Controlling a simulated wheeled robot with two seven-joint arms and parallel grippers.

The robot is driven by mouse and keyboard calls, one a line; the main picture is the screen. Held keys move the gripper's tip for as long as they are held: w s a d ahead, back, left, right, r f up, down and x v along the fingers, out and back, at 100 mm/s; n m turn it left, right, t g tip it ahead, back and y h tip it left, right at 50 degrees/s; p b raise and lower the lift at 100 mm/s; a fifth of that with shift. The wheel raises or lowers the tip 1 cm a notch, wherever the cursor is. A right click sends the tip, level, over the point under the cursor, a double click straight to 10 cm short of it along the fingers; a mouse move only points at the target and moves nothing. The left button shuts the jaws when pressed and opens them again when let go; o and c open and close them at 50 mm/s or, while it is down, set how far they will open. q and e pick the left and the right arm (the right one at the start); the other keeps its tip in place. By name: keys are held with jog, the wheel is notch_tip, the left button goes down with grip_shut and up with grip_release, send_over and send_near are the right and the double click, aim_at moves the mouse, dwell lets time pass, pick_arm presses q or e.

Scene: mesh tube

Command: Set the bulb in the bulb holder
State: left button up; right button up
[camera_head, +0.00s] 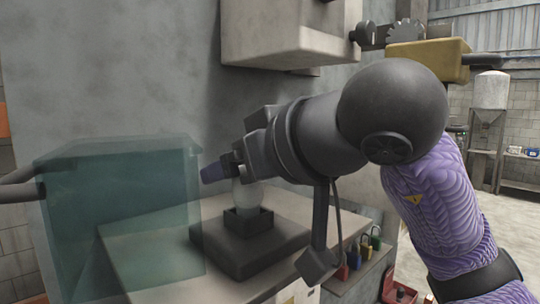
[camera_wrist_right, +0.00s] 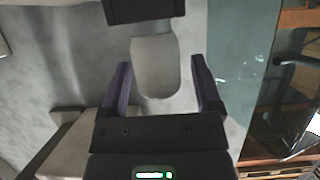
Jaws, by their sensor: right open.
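The bulb (camera_head: 246,194) is pale and rounded, and it stands upright at the dark square bulb holder (camera_head: 248,221). Its lower end is hidden by the holder's rim, so how deep it sits cannot be told. My right gripper (camera_head: 222,170) is at the bulb's upper part, partly covering it. In the right wrist view, the open purple fingers of the right gripper (camera_wrist_right: 160,68) lie on either side of the bulb (camera_wrist_right: 156,72), with a visible gap on the right side. A dark block, apparently the holder (camera_wrist_right: 143,10), meets the bulb's far end. My left gripper is not in view.
A dark plinth (camera_head: 232,256) carries the holder on a pale worktop (camera_head: 140,262). A translucent teal box (camera_head: 120,225) stands close on the left. A grey cabinet (camera_head: 290,30) hangs above. Coloured padlocks (camera_head: 365,248) hang at the worktop's right side.

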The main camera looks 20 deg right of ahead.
jog(key=v, duration=1.1)
jog(key=shift+b, duration=0.45)
jog(key=shift+f, duration=0.1)
